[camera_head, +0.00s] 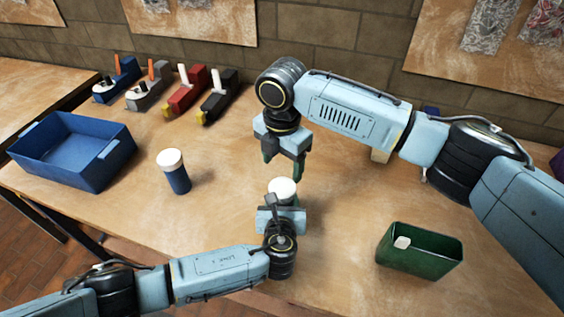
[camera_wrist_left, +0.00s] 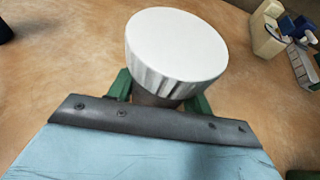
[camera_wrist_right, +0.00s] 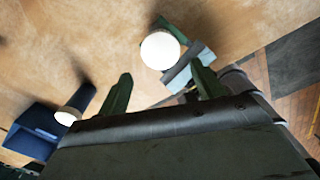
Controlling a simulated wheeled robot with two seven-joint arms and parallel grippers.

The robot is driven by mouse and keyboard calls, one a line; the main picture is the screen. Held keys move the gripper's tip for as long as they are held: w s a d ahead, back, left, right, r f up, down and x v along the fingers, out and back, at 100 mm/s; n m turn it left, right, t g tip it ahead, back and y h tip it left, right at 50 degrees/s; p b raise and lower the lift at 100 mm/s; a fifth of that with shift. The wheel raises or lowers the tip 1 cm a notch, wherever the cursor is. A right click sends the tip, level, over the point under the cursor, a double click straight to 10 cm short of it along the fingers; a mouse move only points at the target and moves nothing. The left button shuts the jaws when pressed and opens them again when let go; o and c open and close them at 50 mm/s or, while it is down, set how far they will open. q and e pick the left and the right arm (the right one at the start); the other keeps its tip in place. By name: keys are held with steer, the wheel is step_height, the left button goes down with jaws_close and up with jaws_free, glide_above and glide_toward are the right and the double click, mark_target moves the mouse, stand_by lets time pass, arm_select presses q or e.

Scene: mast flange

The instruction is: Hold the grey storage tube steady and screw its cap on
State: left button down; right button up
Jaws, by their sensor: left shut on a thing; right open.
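The grey storage tube (camera_wrist_left: 155,99) is upright in my left gripper (camera_wrist_left: 160,96), whose green fingers stand on both sides of it. Only a short dark strip of tube shows in the left wrist view. Its white ribbed cap (camera_wrist_left: 177,45) sits on top; I cannot tell how tight it is. In the head view the cap (camera_head: 282,189) is just above the left gripper. My right gripper (camera_head: 284,172) is open and empty, pointing down, above and behind the cap. In the right wrist view the cap (camera_wrist_right: 160,50) shows beyond the open fingers (camera_wrist_right: 163,84).
A blue tube (camera_head: 178,180) with a white cap stands to the left, near a blue bin (camera_head: 75,150). A green box (camera_head: 420,250) with a small white object is at right. Several coloured holders (camera_head: 165,92) line the back. The table around the held tube is clear.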

mark_target(282, 187)
steer(key=shift+f, duration=4)
steer(key=c, duration=0.7)
steer(key=o, duration=1)
steer(key=shift+r, duration=2.3)
steer(key=o, duration=0.4)
